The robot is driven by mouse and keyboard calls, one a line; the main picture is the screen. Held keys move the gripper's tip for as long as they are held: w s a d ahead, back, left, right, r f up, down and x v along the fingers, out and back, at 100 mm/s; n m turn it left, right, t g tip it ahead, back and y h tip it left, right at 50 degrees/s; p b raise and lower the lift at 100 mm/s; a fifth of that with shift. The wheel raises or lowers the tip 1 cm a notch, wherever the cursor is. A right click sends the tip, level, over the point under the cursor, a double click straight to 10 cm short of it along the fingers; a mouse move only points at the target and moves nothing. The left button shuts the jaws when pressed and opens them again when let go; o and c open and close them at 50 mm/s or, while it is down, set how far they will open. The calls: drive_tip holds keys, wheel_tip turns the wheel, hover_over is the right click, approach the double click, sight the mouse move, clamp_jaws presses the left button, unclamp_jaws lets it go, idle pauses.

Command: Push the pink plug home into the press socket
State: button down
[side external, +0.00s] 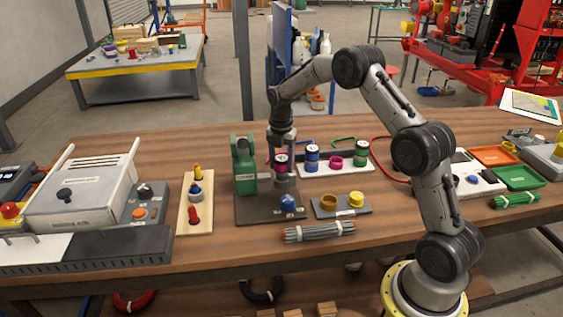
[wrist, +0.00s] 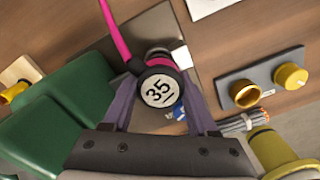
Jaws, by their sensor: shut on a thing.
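The pink plug (side external: 281,160) shows as a pink band under my wrist in the side view. In the wrist view I see its round black-and-white end marked 35 (wrist: 159,90), with a pink cable (wrist: 118,35) running up and left. My gripper (wrist: 160,82) has one finger on each side of the plug and is shut on it. The green press (side external: 244,165) stands close at the left on a dark base plate (side external: 262,213). The press socket is not clearly visible; I cannot tell how deep the plug sits.
A blue knob (side external: 288,203) sits at the plate's front. A grey block with brown and yellow round parts (side external: 341,207) lies to the right. A white rack (side external: 335,168) with several spools stands behind. A cable bundle (side external: 320,232) lies in front. A wooden board (side external: 195,205) is left.

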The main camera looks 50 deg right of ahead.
drive_tip(key=shift+f, duration=0.85)
drive_tip(key=shift+c, duration=0.6)
unclamp_jaws()
wheel_tip(320, 180, up, 14)
drive_tip(key=shift+a, duration=0.2)
